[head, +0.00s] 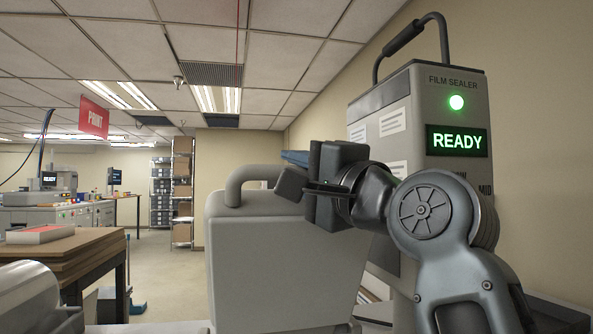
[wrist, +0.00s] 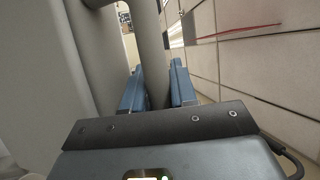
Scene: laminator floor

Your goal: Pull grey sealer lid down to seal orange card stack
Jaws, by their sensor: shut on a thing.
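The grey sealer lid (head: 285,265) is a large rounded box in the centre of the head view, standing raised. Its grey bar handle (head: 237,182) loops from the lid's upper left toward my gripper (head: 290,178). In the wrist view, my gripper (wrist: 157,90) has its blue fingers on either side of the grey handle (wrist: 152,50), and it is shut on it. The lid's grey face (wrist: 35,70) fills the left of that view. The film sealer body (head: 395,130) stands behind my arm. I cannot make out the orange card stack in either view.
The sealer has a green lamp (head: 456,102) and a READY display (head: 457,141). Shelving (head: 181,195) stands far back. A wall (head: 540,130) is close on the right.

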